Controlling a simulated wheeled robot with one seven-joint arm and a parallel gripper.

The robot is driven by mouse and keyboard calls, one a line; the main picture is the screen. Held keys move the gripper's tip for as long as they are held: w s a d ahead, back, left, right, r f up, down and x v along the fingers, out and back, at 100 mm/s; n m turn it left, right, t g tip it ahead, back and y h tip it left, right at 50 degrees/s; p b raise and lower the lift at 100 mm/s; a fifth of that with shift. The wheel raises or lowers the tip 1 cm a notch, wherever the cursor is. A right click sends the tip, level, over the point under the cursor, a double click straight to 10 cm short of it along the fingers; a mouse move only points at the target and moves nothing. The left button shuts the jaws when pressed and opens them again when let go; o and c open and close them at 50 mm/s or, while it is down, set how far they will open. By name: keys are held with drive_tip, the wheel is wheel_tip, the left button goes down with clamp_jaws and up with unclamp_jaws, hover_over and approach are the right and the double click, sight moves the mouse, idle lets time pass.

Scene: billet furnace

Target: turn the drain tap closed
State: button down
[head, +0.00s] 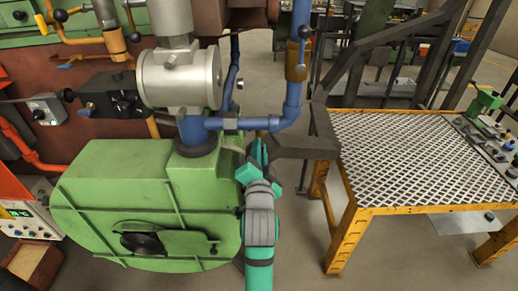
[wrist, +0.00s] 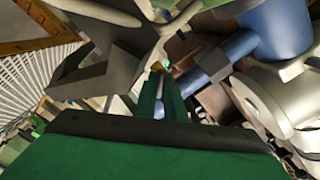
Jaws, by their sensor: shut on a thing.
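My gripper (head: 257,158) reaches forward beside the right end of the green tank, just below the horizontal blue pipe. In the wrist view its green fingers (wrist: 160,98) are close together and shut on a small part of the drain tap. A small brass-coloured bit of the tap (wrist: 157,67) shows past the fingertips. The rest of the tap is hidden by the fingers, so I cannot tell how far its handle is turned.
The green tank (head: 120,205) stands left of my gripper, with a grey metal housing (head: 180,78) above it. A dark bracket (head: 312,143) and a yellow-framed mesh table (head: 400,150) stand close on the right.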

drive_tip(key=m, duration=0.4)
drive_tip(key=shift+d, duration=0.15)
drive_tip(key=shift+f+m, duration=0.15)
drive_tip(key=shift+m, duration=1.75)
drive_tip(key=c, duration=1.8)
unclamp_jaws()
drive_tip(key=shift+c, duration=0.2)
drive_tip(key=shift+s, duration=0.1)
